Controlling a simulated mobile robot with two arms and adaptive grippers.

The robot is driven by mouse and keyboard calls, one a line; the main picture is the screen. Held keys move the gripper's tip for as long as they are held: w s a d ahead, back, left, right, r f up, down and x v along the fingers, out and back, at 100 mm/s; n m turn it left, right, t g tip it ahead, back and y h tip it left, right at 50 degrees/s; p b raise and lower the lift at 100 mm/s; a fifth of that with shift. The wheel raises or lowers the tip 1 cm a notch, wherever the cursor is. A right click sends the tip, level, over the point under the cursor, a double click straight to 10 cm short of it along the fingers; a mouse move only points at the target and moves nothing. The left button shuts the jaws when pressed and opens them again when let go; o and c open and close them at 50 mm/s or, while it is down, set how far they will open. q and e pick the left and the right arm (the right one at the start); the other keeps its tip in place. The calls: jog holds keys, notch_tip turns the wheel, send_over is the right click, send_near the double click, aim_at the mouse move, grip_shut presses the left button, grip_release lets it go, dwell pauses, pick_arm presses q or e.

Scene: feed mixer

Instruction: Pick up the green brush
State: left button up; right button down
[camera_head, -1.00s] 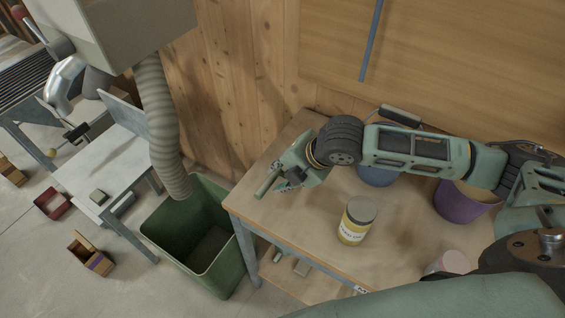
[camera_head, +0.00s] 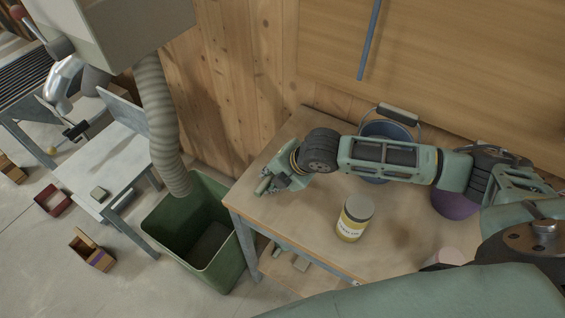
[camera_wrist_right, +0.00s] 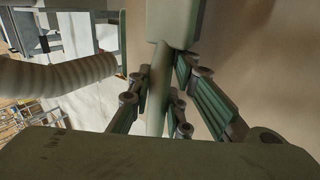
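The green brush (camera_head: 263,186) lies near the left corner of the table, with one handle end showing past my right gripper (camera_head: 274,180). In the right wrist view, the brush (camera_wrist_right: 157,97) shows as a pale green handle leading up to a wide block. The fingers of my right gripper (camera_wrist_right: 160,85) stand on both sides of the handle. They look open around it, with narrow gaps; firm contact is not visible. Part of the brush is hidden by the gripper. My left gripper is not clearly visible.
The table (camera_head: 300,225) holds a yellow-labelled jar (camera_head: 354,218), a blue bucket (camera_head: 388,132) and a purple bucket (camera_head: 455,204) partly behind my arm. A green bin (camera_head: 200,225) stands left of the table, below a ribbed hose (camera_head: 160,125).

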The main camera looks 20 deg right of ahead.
dwell(0.3)
jog(key=shift+w+r, duration=0.1)
jog(key=shift+r, duration=0.45)
notch_tip(320, 180, up, 3)
jog(key=shift+f+b, duration=0.1)
jog(key=shift+b, duration=0.4)
jog(key=s+d+r+b, duration=0.1)
jog(key=d+r+b, duration=0.1)
jog(key=d+r, duration=0.5)
jog(key=d, duration=0.4)
jog(key=shift+s+d, duration=0.3)
jog(key=shift+s, duration=0.1)
jog(key=shift+r, duration=0.1)
jog(key=c, duration=2.3)
grip_release()
grip_shut()
